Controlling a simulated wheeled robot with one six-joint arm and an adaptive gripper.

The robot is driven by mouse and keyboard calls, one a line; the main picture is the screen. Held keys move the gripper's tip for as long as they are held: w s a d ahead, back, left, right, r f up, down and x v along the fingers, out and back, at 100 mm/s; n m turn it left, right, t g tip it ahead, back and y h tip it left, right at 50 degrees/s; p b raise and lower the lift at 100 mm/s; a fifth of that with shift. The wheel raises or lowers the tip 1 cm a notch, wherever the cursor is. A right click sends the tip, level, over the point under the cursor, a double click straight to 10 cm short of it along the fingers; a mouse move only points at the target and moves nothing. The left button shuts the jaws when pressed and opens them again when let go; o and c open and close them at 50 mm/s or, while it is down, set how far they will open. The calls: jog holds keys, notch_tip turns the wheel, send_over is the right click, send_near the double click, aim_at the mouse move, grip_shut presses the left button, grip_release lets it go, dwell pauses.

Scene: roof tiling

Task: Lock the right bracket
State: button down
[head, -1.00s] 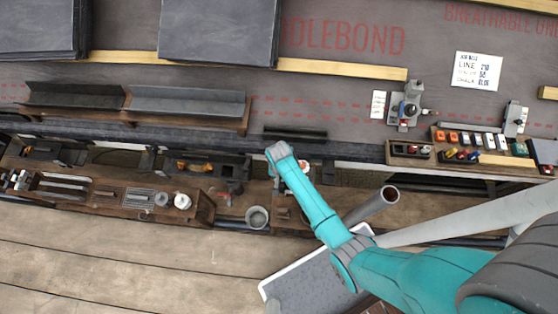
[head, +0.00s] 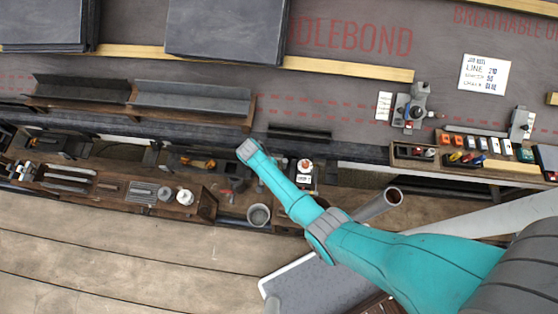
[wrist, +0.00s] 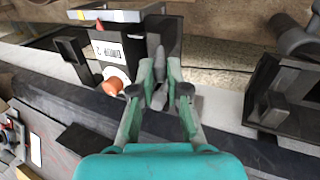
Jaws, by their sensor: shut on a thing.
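My gripper (wrist: 160,68) is in the middle of the wrist view, shut on a small grey piece (wrist: 158,97) between its fingers. I cannot tell whether this piece is part of a bracket. One dark bracket-like part (wrist: 75,52) stands left of the fingers, and another (wrist: 278,97) stands to their right, apart from them. In the head view my teal arm reaches the dark eave rail, and its end hides the fingertips. A dark bracket with an orange part (head: 198,162) lies left of the arm's end. Whether any bracket is locked cannot be seen.
An orange-tipped white cup (wrist: 113,80) and a labelled box (wrist: 108,52) are close to the left finger. A wooden tray (head: 105,194) and a grey bucket (head: 259,215) lie below the eave. Dark gutter lengths (head: 190,97) rest on the roof.

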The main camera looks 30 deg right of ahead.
jog(key=shift+w+a+f+g+h, duration=0.25)
jog(key=shift+a+g+h, duration=0.2)
jog(key=shift+h, duration=0.35)
jog(key=shift+a+f+g+h, duration=0.1)
jog(key=shift+f+g+h, duration=0.1)
jog(key=shift+g+h, duration=0.25)
jog(key=c, duration=1.2)
grip_release()
jog(key=shift+o, duration=0.2)
jog(key=shift+w, duration=0.1)
jog(key=shift+a+r, duration=0.1)
jog(key=v, duration=1.1)
jog(key=shift+a+r, duration=0.2)
jog(key=shift+r, duration=0.15)
jog(key=shift+w, duration=0.1)
